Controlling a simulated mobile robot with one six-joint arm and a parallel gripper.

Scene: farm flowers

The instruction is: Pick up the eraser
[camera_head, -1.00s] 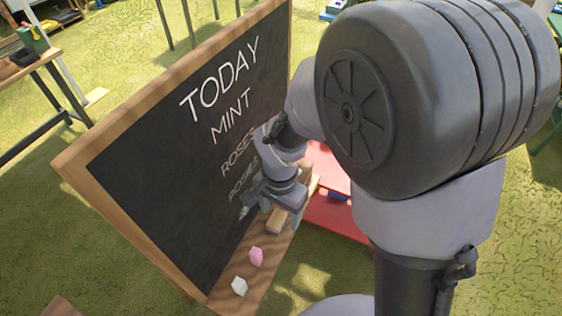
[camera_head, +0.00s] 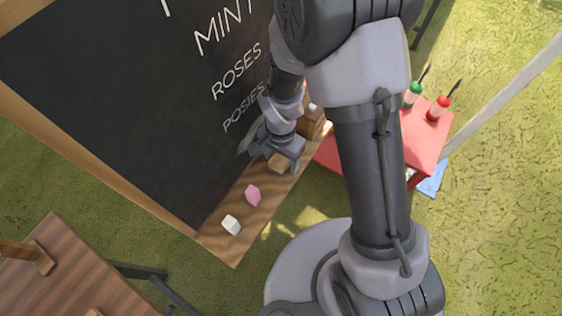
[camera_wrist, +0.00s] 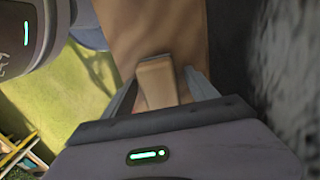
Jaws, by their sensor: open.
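The eraser, a tan wooden block (camera_head: 279,163), lies on the wooden ledge (camera_head: 215,240) below the chalkboard. In the wrist view the eraser (camera_wrist: 158,84) sits between the two fingers of my gripper (camera_wrist: 160,78). The fingers are open, one on each side of it, with a small gap visible on the right; contact on the left is hard to tell. In the head view my gripper (camera_head: 276,150) is at the ledge, close to the board, and partly covers the eraser.
A pink block (camera_head: 252,195) and a white block (camera_head: 231,225) lie on the ledge nearer the front. A brown box (camera_head: 312,122) stands behind my gripper. The chalkboard (camera_head: 120,90) rises close at the left. A red table (camera_head: 428,150) with bottles stands right.

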